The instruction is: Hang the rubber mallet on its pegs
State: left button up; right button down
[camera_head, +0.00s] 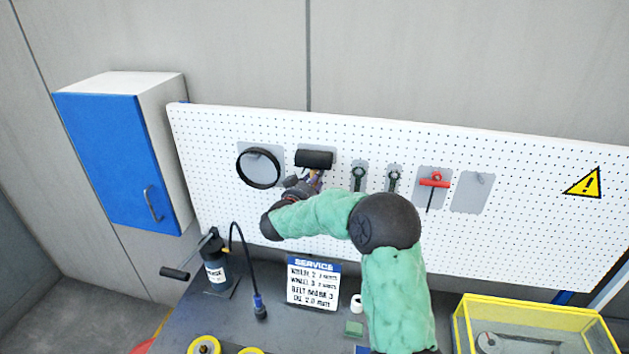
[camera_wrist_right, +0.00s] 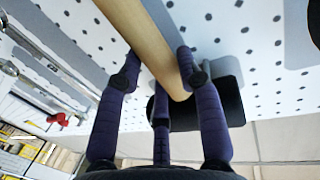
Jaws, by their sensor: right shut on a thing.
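The rubber mallet shows its black head (camera_head: 314,159) in the head view, in front of a grey backing plate on the white pegboard (camera_head: 540,225). In the right wrist view its pale wooden handle (camera_wrist_right: 147,42) runs between my fingers, with the black head (camera_wrist_right: 232,98) just beyond them. My right gripper (camera_head: 314,181) is shut on the handle, just below the head; it also shows in the right wrist view (camera_wrist_right: 160,68). The pegs are hidden, so I cannot tell whether the head touches them. My left gripper is not in view.
A black ring (camera_head: 241,168) hangs left of the mallet. Two wrenches (camera_head: 358,177) and a red T-handled tool (camera_head: 434,182) hang to the right, then an empty plate (camera_head: 473,192). Below are a pump bottle (camera_head: 216,272), a service sign (camera_head: 313,284) and a yellow-rimmed bin (camera_head: 530,306).

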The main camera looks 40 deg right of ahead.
jog(key=shift+r, duration=0.25)
jog(key=c, duration=1)
grip_release()
jog(key=shift+o, duration=1.3)
jog(key=shift+w, duration=0.1)
jog(key=v, duration=0.8)
jog(key=shift+f, duration=0.2)
